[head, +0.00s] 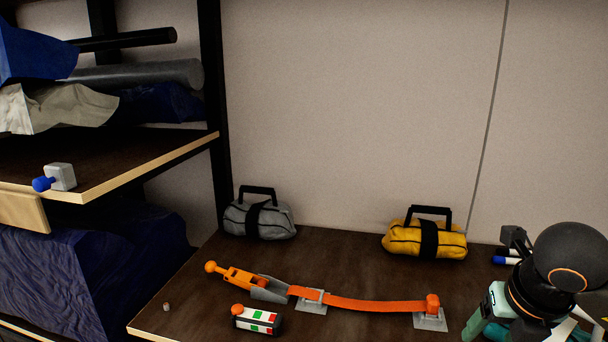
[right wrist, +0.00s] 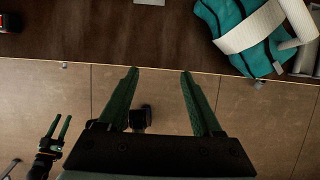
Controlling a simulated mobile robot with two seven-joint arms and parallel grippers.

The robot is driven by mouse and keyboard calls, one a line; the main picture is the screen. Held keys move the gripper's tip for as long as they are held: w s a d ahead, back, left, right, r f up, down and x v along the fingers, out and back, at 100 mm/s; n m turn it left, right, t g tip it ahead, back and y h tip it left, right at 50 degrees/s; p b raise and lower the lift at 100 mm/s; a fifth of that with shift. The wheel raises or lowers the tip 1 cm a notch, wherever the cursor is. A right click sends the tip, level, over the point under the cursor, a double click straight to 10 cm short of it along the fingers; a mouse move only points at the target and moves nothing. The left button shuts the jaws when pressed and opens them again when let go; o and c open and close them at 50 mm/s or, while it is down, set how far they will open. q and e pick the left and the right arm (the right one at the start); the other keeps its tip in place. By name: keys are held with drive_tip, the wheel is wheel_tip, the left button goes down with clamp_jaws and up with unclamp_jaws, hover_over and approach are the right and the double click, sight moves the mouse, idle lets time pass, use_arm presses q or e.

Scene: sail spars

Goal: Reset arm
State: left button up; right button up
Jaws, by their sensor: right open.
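My right arm (head: 560,270) comes in at the lower right of the head view. In the right wrist view my right gripper (right wrist: 159,72) is open and empty, its two green fingers apart, with the fingertips at the table's front edge and bare floor between the fingers. Another gripper, my left one (right wrist: 61,118), shows at the lower left of the right wrist view, low beyond the table edge. Its fingers are apart with nothing visible between them. The left arm does not show in the head view.
A teal bundle (right wrist: 232,20) lies near the right gripper. A shelf (head: 150,168) with rolls stands left.

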drive_tip(key=s+a+f+n+g+y+p, duration=0.1)
drive_tip(key=s+a+f+n+g+y, duration=0.15)
drive_tip(key=a+y, duration=0.45)
drive_tip(key=s+a+f+n+g+y+p, duration=0.1)
drive_tip(key=s+a+f+n+g+y, duration=0.15)
drive_tip(key=a, duration=0.85)
drive_tip(key=a+r+m+t+y+p, duration=0.1)
drive_tip(key=a+r+m+t+y, duration=0.2)
drive_tip(key=a+r+m+y, duration=0.7)
drive_tip(key=w+d+f+m+t+h+p, duration=0.1)
drive_tip(key=w+d+f+m+t+h, duration=0.2)
drive_tip(key=d+f+m+t+h, duration=0.45)
drive_tip(key=w+d+f+m+t+h+p, duration=0.1)
drive_tip(key=w+d+f+m+t+h, duration=0.2)
drive_tip(key=d+f+m+t, duration=0.65)
use_arm(q)
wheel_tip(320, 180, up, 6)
drive_tip(key=p, duration=0.1)
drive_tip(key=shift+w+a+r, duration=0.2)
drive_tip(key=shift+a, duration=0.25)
use_arm(e)
drive_tip(key=s+f+m+g+h, duration=0.5)
drive_tip(key=s+f+m+g, duration=0.4)
drive_tip(key=s+f, duration=0.6)
wheel_tip(320, 180, down, 4)
drive_tip(key=shift+a+r+g+h, duration=0.2)
drive_tip(key=shift+g+h, duration=0.2)
drive_tip(key=shift+g, duration=0.2)
